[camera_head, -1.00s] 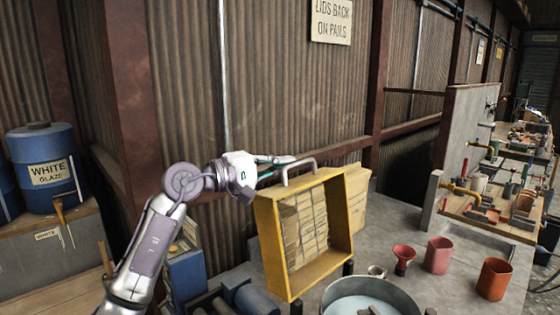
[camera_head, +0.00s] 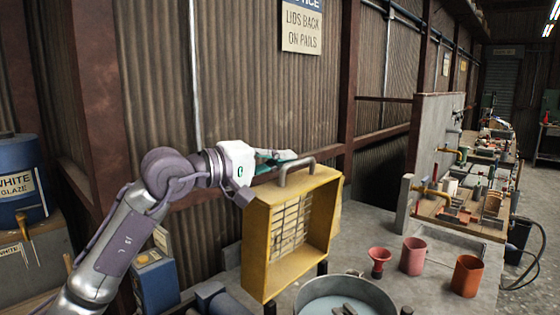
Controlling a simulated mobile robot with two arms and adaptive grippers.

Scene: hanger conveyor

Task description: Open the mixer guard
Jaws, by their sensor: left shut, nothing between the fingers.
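The mixer guard (camera_head: 252,245) is a yellow box-like frame with a wire grid inside and a grey handle (camera_head: 296,168) on its top edge. It stands upright, raised behind the round grey mixer bowl (camera_head: 385,300). My left gripper (camera_head: 288,156) is shut and empty, at the handle's left end; whether it touches the handle I cannot tell. Part of the bowl is cut off by the lower edge of the picture. My right gripper is not in view.
Red pots (camera_head: 413,256) and an orange pot (camera_head: 467,275) stand on the bench right of the bowl. A blue drum (camera_head: 22,190) is at the left. A corrugated wall (camera_head: 270,80) closes off the back. A low concrete wall (camera_head: 440,130) and a workbench are at the right.

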